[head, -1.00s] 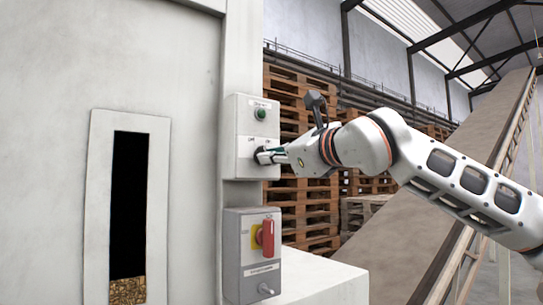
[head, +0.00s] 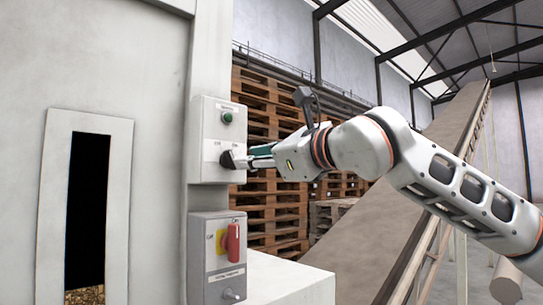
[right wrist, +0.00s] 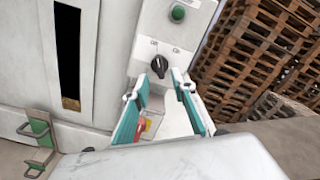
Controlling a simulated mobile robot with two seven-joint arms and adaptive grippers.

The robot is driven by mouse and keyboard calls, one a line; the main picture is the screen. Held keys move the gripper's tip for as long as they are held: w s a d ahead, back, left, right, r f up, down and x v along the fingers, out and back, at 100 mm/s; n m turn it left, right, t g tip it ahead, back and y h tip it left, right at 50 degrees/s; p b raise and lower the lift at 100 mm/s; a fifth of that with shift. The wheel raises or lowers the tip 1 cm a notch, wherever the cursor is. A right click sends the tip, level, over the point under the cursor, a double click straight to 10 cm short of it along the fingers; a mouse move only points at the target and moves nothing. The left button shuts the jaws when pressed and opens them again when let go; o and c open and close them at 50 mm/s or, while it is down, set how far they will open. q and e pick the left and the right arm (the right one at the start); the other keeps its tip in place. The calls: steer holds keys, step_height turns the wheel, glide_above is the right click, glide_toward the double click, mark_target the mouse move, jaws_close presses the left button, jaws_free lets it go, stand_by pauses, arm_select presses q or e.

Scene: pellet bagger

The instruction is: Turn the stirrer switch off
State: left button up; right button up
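A grey upper box (head: 208,172) on the machine's post carries a green button or lamp (head: 227,118) and a black rotary knob (head: 228,160). The knob also shows in the right wrist view (right wrist: 158,65), between small off and on markings; its exact setting is hard to tell. The box's title is too small to read, so I cannot confirm that this is the stirrer switch. My right gripper (head: 248,158) points at the knob from the right. In the right wrist view its teal fingers (right wrist: 160,88) are spread and empty, just short of the knob. My left gripper is out of view.
Below hangs a second grey box (head: 204,262) with a red handle (head: 233,243) on a yellow plate and a small metal lever (head: 233,294). Stacked wooden pallets (head: 275,215) and a sloping conveyor (head: 400,220) stand behind. A white ledge (head: 300,280) juts out below.

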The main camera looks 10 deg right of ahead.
steer(key=v, duration=0.6)
steer(key=shift+s, duration=0.2)
steer(key=shift+d+f, duration=0.1)
